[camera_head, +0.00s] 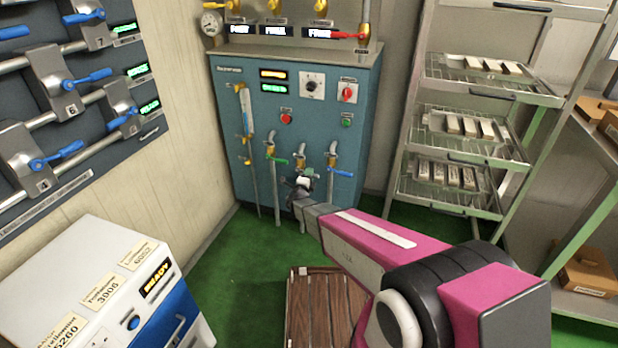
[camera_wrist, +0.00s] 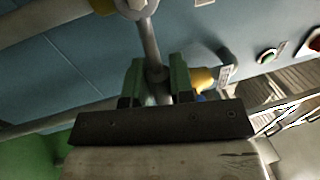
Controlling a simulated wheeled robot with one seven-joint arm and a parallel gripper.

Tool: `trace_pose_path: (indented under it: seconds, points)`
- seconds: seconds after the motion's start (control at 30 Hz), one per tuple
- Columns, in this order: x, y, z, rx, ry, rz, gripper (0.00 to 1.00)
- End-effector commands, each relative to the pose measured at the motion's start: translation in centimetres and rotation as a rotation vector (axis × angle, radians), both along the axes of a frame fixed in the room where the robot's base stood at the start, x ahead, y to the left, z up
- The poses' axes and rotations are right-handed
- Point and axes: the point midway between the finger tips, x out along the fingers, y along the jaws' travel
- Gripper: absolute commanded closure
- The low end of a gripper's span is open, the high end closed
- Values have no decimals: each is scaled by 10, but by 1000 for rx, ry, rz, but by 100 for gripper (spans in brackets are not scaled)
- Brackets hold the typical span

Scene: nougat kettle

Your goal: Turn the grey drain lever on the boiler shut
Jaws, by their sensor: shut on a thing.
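The boiler (camera_head: 255,165) is a teal cabinet against the back wall, with three taps low on its front. My gripper (camera_head: 302,188) is at the middle tap and largely covers its handle in the head view. In the wrist view, my gripper (camera_wrist: 158,85) has its two green-padded fingers shut on a grey rod, the drain lever (camera_wrist: 151,48). The brass tap body (camera_wrist: 203,78) shows just right of the fingers. The exact angle of the lever against its pipe is hard to tell.
A green-handled tap (camera_head: 277,161) is left of my gripper and a blue-handled tap (camera_head: 341,172) is close on its right. A tray rack (camera_head: 455,150) stands right of the boiler. A brown wooden crate (camera_head: 325,310) is on the green floor below my arm.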

Motion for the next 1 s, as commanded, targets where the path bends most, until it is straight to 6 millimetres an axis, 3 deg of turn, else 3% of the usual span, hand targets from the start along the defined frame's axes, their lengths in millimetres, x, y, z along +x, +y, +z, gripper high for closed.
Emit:
trace_pose_path:
  seconds: [0.6,0.63,0.7,1.0]
  points:
    - [0,1,3,-39,13,3,100]
    - [0,1,3,-39,13,3,68]
    - [0,1,3,-38,13,2,53]
    - [-2,1,2,-36,13,2,53]
